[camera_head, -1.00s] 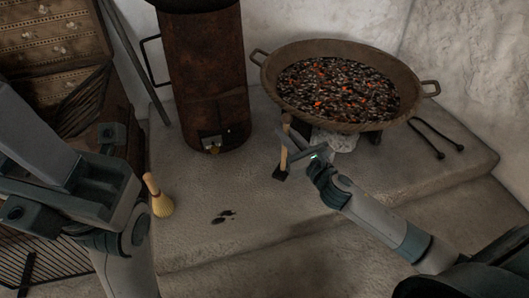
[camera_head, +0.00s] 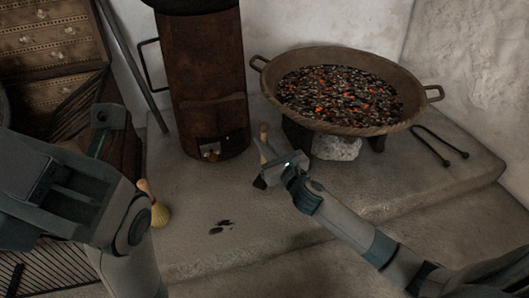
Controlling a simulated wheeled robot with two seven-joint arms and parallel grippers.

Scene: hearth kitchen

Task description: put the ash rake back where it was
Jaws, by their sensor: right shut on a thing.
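The ash rake (camera_head: 264,131) has a pale wooden handle and a small dark head (camera_head: 259,183). My right gripper (camera_head: 268,157) is shut on it over the hearth ledge, left of the fire pan. The rake is roughly upright with its head down. The fingers hide the middle of its handle. I cannot tell whether the head touches the ledge. Of my left arm only links show, large at the left edge; its gripper is not visible.
A wide pan of glowing coals (camera_head: 422,102) stands on the hearth ledge (camera_head: 300,247). A rusty stove (camera_head: 208,80) stands behind left. Black tongs (camera_head: 440,145) lie at right. A small brush (camera_head: 159,213) is beside my left arm. Dark scraps (camera_head: 221,228) lie on the clear front ledge.

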